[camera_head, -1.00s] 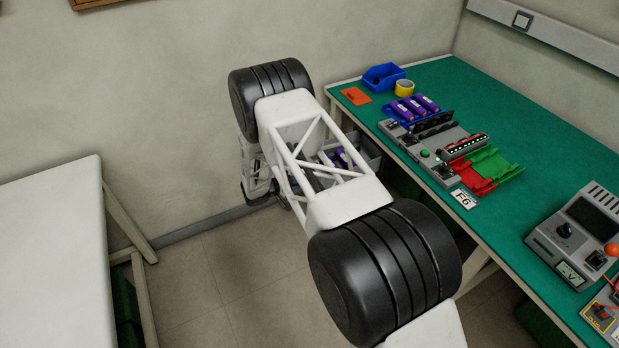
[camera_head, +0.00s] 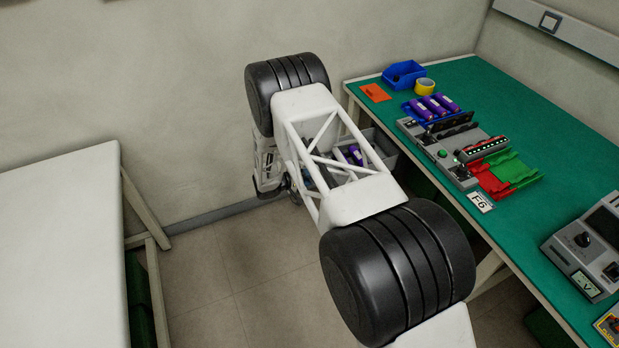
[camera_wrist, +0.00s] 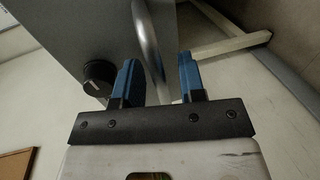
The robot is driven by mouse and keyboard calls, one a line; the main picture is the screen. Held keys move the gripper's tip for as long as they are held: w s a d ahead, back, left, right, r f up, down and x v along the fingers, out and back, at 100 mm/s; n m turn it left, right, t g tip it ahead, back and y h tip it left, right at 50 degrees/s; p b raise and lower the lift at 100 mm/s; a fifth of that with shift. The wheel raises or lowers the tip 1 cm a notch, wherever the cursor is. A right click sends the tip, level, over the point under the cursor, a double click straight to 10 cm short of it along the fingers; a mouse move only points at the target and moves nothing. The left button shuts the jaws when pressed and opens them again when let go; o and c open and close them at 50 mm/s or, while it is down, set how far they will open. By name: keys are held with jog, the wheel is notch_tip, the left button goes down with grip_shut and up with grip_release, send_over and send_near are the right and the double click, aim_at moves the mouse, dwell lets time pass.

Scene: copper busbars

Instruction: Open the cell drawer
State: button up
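The cell drawer (camera_head: 390,149) is a grey open-topped box standing out from under the bench's left edge in the head view. Purple cells (camera_head: 352,153) show inside it, partly hidden by my white arm. In the wrist view a grey front panel (camera_wrist: 85,35) bears a black knob (camera_wrist: 98,77) and a curved metal bar handle (camera_wrist: 147,38). My gripper (camera_wrist: 160,70) has its two blue fingers apart. The handle appears in the gap between them, with space showing beside it; I cannot tell whether either finger touches it. The fingers are hidden in the head view.
The green bench (camera_head: 540,130) carries a blue bin (camera_head: 404,75), yellow tape (camera_head: 424,87), an orange card (camera_head: 375,92), a grey cell fixture (camera_head: 440,150) and a meter (camera_head: 590,245). A white table (camera_head: 60,240) stands at left, with open floor between.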

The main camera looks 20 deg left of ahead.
jog(key=shift+s+a, duration=0.1)
jog(key=v, duration=0.7)
jog(key=shift+s, duration=0.2)
jog(key=shift+a, duration=0.2)
jog(key=shift+d+r, duration=0.1)
jog(key=shift+r, duration=0.05)
